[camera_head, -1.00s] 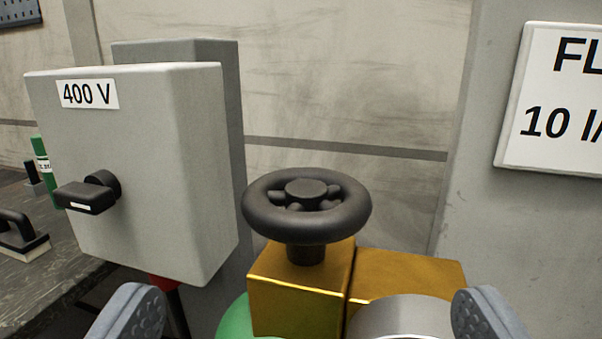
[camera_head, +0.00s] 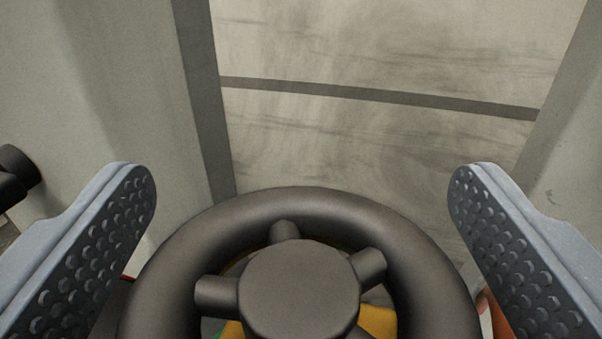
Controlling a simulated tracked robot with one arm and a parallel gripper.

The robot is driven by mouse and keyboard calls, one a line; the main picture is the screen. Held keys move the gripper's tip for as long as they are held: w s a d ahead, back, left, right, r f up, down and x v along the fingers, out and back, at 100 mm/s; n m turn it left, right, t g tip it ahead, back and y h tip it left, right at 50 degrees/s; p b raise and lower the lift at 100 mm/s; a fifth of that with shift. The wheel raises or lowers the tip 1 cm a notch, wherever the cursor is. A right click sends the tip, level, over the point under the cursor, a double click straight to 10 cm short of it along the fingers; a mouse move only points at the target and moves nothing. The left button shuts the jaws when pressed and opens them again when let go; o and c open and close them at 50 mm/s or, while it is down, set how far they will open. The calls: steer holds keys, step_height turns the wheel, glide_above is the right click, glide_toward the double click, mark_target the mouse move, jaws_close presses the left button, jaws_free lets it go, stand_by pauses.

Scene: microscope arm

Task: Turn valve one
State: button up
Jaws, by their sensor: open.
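A black handwheel valve (camera_head: 299,285) with a round hub and short spokes fills the lower middle of the view, very close. Its lower part is cut off by the bottom edge. My gripper (camera_head: 302,178) is open, with one grey studded finger on the left and one on the right. The wheel's rim lies between and below the fingertips, with a gap showing on each side of its upper part. Whether the fingers touch the rim lower down cannot be told. Parts of the yellow valve body (camera_head: 378,321) show through the wheel's openings.
A grey cabinet (camera_head: 90,90) stands close on the left, with a black switch handle (camera_head: 17,172) at the left edge. A grey panel (camera_head: 575,120) stands on the right. The stained wall (camera_head: 390,50) with a dark stripe lies behind.

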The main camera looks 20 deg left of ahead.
steer(key=c, duration=1)
